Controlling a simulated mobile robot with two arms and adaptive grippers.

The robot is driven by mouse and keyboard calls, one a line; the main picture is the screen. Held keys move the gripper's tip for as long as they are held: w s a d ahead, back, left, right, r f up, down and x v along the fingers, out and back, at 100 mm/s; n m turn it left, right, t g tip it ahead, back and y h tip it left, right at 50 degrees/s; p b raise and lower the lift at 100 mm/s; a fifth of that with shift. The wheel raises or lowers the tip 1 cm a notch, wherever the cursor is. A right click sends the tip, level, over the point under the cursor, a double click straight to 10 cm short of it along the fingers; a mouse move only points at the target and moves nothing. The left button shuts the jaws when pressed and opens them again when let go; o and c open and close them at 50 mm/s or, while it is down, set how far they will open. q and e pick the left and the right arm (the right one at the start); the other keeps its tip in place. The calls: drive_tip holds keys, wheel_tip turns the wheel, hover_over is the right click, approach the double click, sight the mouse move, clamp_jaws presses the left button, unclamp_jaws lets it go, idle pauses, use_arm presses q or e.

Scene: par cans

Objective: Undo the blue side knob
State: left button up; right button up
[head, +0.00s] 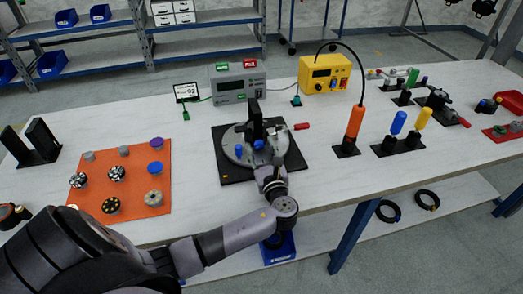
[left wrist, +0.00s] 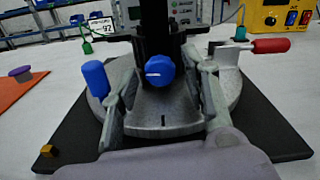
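A fixture with a round grey base (head: 236,143) and a black upright (head: 254,122) stands on a black mat (head: 234,178). A round blue knob (left wrist: 160,72) with a pale mark sits on the front of the upright; it also shows in the head view (head: 258,144). A blue cylindrical handle (left wrist: 95,78) stands left of it, outside the fingers. My left gripper (left wrist: 162,82) faces the round knob, one finger on each side. The fingers are apart, with visible gaps beside the knob. My right gripper is out of view.
A red-handled lever (left wrist: 270,45) is at the fixture's right. An orange mat (head: 130,196) with several knobs lies left. A grey meter box (head: 236,84) and yellow power unit (head: 324,74) stand behind. An orange-handled tool (head: 355,121) stands right.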

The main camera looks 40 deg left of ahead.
use_arm(q)
clamp_jaws()
drive_tip(key=n+b, duration=0.1)
drive_tip(key=n, duration=0.2)
drive_tip(key=shift+f, duration=0.15)
drive_tip(key=shift+n, duration=1.4)
drive_tip(key=shift+o, duration=0.8)
unclamp_jaws()
